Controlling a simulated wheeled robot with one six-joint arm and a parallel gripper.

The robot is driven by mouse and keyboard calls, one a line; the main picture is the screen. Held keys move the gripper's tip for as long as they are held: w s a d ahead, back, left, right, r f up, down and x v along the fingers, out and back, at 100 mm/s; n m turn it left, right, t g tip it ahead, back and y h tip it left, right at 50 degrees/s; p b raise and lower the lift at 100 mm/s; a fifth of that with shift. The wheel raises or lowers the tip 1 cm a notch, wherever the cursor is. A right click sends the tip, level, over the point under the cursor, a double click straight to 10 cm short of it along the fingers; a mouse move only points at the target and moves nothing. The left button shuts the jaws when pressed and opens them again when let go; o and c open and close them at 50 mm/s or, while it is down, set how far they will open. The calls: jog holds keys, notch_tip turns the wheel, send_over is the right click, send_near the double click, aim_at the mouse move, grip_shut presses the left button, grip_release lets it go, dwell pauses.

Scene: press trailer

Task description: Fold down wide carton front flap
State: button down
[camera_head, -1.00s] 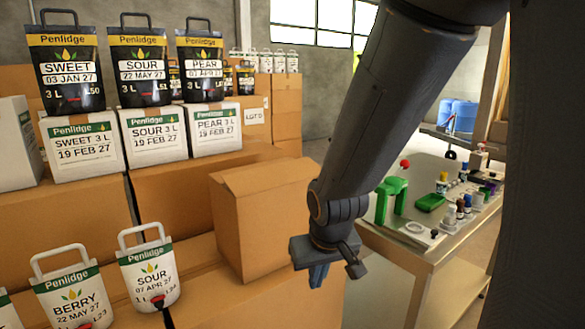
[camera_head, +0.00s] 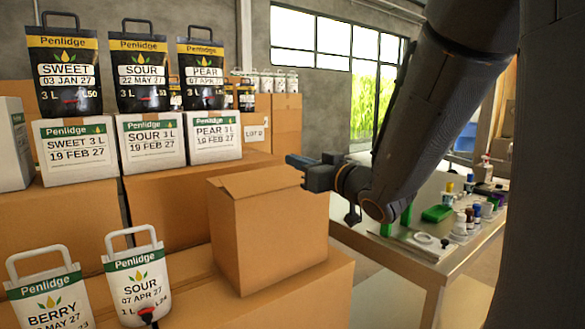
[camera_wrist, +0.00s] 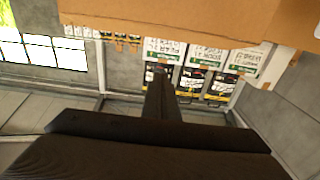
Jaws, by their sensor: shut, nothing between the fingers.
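The brown carton (camera_head: 268,240) stands on a larger box in the middle of the head view. A lighter cardboard flap (camera_head: 255,181) shows along its top, tilted rather than flat; its inside is not visible. My gripper (camera_head: 290,160) is at the carton's top right, just above and behind the flap's right end, pointing left. It is shut and empty. I cannot tell whether it touches the cardboard. In the wrist view my gripper (camera_wrist: 160,78) is a dark finger shape, with a brown cardboard edge (camera_wrist: 175,30) across the top of the picture.
White pouches (camera_head: 138,282) stand at front left. White boxes (camera_head: 152,142) with black pouches (camera_head: 138,72) on top stand behind. Open air lies above the carton.

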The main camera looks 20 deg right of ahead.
jog(key=p, duration=0.1)
send_over(277, 177)
jog(key=shift+s+r, duration=0.15)
jog(key=shift+s, duration=0.1)
notch_tip(277, 177, down, 2)
jog(key=shift+w+f+p, duration=0.15)
jog(key=shift+f+p, duration=0.1)
jog(key=shift+p, duration=0.1)
jog(key=shift+w+f, duration=0.2)
jog(key=shift+f, duration=0.55)
